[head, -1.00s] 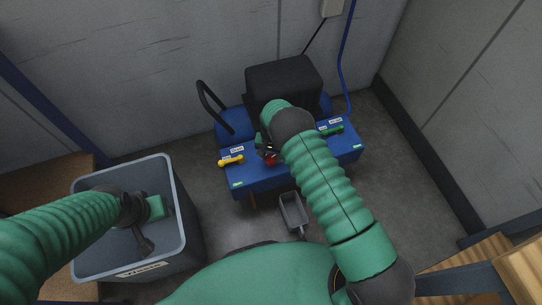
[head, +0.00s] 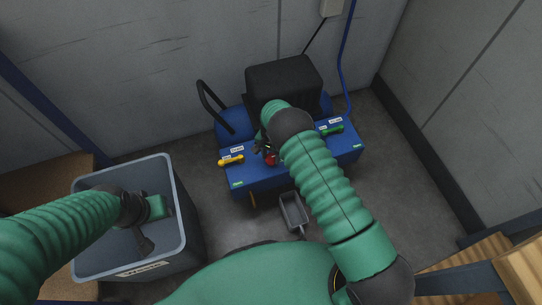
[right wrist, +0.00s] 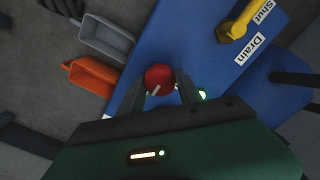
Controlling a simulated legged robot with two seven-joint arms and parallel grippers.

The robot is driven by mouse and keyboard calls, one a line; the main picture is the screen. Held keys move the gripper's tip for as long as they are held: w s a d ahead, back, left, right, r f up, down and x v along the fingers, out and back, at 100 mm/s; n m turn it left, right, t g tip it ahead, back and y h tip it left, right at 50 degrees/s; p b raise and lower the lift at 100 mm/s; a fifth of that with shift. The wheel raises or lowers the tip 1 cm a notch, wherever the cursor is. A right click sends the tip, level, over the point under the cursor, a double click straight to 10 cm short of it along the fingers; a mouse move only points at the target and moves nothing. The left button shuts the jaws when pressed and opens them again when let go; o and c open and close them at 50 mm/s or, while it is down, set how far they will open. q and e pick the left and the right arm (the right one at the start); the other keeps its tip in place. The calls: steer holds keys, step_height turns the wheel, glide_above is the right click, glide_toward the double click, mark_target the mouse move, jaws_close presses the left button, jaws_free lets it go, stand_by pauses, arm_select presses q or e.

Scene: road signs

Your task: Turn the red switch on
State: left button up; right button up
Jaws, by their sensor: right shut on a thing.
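The red switch (head: 271,159) sits on the blue panel (head: 240,179), between a yellow handle and a green handle. In the right wrist view the red switch (right wrist: 159,77) shows as a round red knob at the tips of my right gripper (right wrist: 160,88). My right gripper (head: 266,148) is shut on the red switch; its fingers lie on either side of it. In the head view my right arm partly covers the gripper and the panel. My left gripper (head: 143,228) hangs over the grey bin at the left; its jaw opening is not clear.
A yellow handle (head: 231,160) is left of the switch and a green handle (head: 333,131) is right. A black box (head: 284,82) stands behind. The grey bin (head: 183,232) is at left. A grey scoop (head: 293,211) and an orange scoop (right wrist: 79,74) lie near the panel's front.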

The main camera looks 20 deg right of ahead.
mark_target(271, 157)
steer(key=o, duration=1)
steer(key=shift+w+r, duration=0.15)
steer(key=shift+w, duration=0.1)
steer(key=o, duration=0.4)
steer(key=shift+s, duration=0.15)
steer(key=shift+c, duration=0.2)
step_height(271, 157, up, 16)
steer(key=p, duration=0.6)
steer(key=shift+r, duration=0.25)
